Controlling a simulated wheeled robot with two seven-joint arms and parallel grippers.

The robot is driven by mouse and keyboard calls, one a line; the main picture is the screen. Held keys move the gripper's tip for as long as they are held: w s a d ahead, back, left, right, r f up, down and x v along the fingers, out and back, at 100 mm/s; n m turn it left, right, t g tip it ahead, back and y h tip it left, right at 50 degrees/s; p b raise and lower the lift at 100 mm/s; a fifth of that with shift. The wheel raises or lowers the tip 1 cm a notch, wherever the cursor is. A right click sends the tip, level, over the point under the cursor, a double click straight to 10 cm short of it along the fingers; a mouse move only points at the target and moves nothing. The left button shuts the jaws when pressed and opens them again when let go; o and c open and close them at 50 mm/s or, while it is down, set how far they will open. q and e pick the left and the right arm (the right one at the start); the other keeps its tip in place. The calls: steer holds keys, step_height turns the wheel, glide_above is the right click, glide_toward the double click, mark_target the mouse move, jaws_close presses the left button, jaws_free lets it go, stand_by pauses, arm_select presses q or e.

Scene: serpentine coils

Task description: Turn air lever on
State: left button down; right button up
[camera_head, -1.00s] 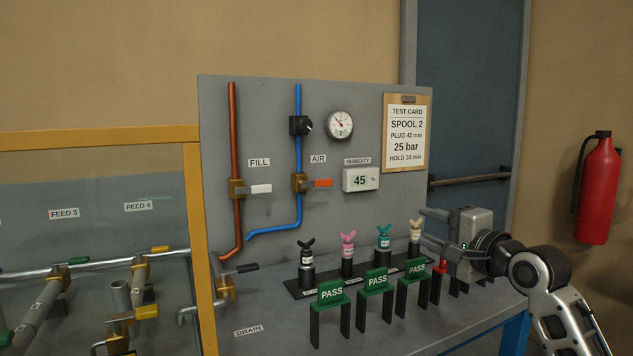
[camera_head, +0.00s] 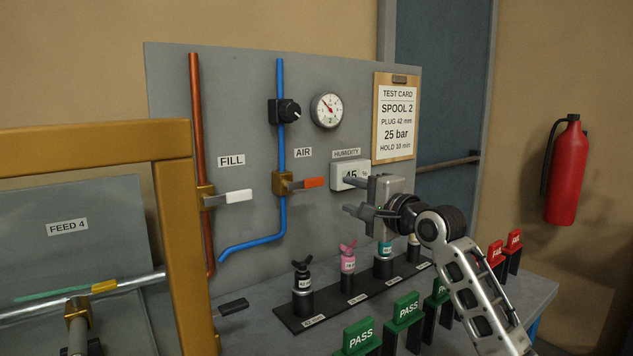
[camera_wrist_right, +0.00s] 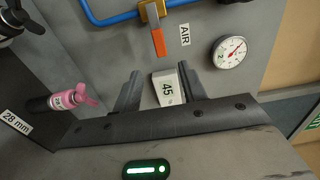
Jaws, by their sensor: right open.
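The air lever (camera_head: 308,183) has an orange handle on a brass valve body on the blue pipe (camera_head: 281,130), below the AIR label. Its handle points right, across the pipe. It also shows in the right wrist view (camera_wrist_right: 157,42), beyond the fingers. My right gripper (camera_head: 352,196) is open and empty, to the right of and slightly below the lever, apart from it. In the right wrist view the fingers (camera_wrist_right: 160,92) spread on either side of the humidity display (camera_wrist_right: 168,88). My left gripper is not in view.
The white-handled fill lever (camera_head: 230,197) sits on the copper pipe to the left. A black regulator knob (camera_head: 288,111) and a gauge (camera_head: 326,110) are above. Several plugs stand on a black rack (camera_head: 328,312) below, with green PASS stands (camera_head: 403,309) in front. A yellow frame (camera_head: 177,230) stands at left.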

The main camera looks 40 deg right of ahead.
mark_target(316, 183)
steer(key=w, duration=0.4)
steer(key=w+p, duration=0.1)
steer(key=w, duration=0.2)
steer(key=w+d, duration=0.1)
steer(key=w, duration=0.3)
steer(key=shift+w+d+p, duration=0.1)
steer(key=shift+w+p, duration=0.25)
jaws_close()
